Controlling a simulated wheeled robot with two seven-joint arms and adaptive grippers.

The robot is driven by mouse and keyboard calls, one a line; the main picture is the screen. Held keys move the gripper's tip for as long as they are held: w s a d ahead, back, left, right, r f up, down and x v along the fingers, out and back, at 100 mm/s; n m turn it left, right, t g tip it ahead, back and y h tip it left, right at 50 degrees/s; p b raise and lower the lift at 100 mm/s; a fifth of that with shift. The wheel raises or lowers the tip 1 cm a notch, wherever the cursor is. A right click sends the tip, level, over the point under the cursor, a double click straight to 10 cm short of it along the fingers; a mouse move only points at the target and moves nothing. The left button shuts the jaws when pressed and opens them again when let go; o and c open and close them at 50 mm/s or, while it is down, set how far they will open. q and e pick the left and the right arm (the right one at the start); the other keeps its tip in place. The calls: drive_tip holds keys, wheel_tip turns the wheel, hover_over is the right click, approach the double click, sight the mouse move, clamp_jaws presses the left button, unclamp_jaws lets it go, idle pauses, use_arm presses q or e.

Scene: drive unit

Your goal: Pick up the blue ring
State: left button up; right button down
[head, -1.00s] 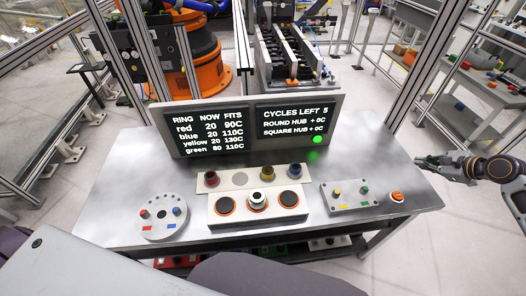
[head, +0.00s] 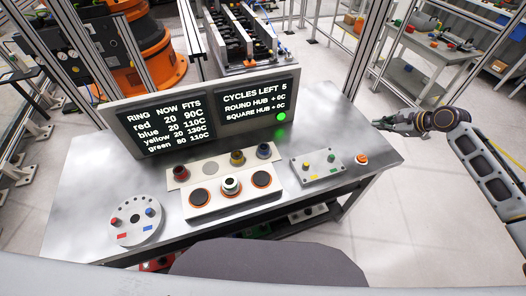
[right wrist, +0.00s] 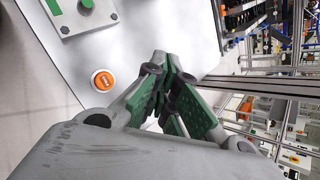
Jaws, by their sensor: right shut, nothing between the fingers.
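The blue ring (head: 264,151) appears as a small dark-blue piece at the right end of the pale rear strip on the metal table. A yellow ring (head: 237,158) and a dark red one (head: 180,172) sit on the same strip, with a bare grey spot between them. My right gripper (head: 381,124) is off the table's right edge, far from the blue ring. Its green-padded fingers (right wrist: 168,88) are together and empty in the right wrist view. My left gripper is not in view.
A block (head: 205,208) with orange-rimmed dark pads stands in front of the strip, a white piece (head: 231,186) on its middle pad. A screen (head: 200,115) rises behind. A button box (head: 318,166), an orange button (head: 361,159) and a round plate (head: 136,228) flank them.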

drive_tip(key=shift+n, duration=0.3)
